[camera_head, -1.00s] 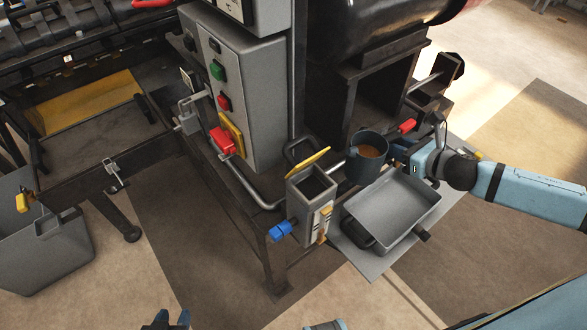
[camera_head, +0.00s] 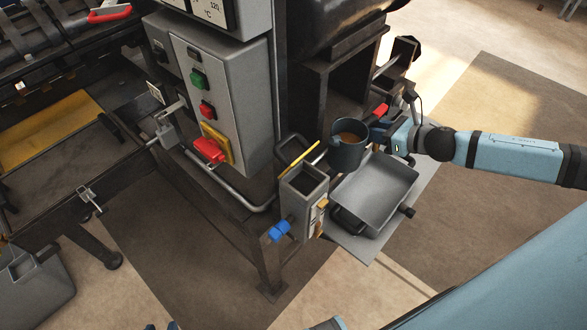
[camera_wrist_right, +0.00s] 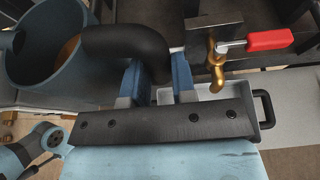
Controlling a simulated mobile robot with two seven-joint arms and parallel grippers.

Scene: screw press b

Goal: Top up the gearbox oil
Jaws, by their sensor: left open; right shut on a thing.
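A dark blue-grey jug (camera_head: 346,154) with brown oil (camera_head: 347,138) inside stands out above the far left edge of the grey drip tray. My right gripper (camera_head: 394,133) is shut on its black handle; the wrist view shows the handle (camera_wrist_right: 125,45) between the blue fingertips (camera_wrist_right: 157,82). The jug looks about upright. The gearbox (camera_head: 303,196) is a narrow grey box with its top open and a yellow lid (camera_head: 301,157) tilted up. It is left of and nearer than the jug, apart from it. Only the tips of my left gripper (camera_head: 162,326) show at the bottom edge; it is open.
The grey drip tray (camera_head: 378,188) is right of the gearbox. A brass tap (camera_wrist_right: 215,68) with a red lever (camera_wrist_right: 268,39) is near my right gripper. The control cabinet (camera_head: 220,105) stands left.

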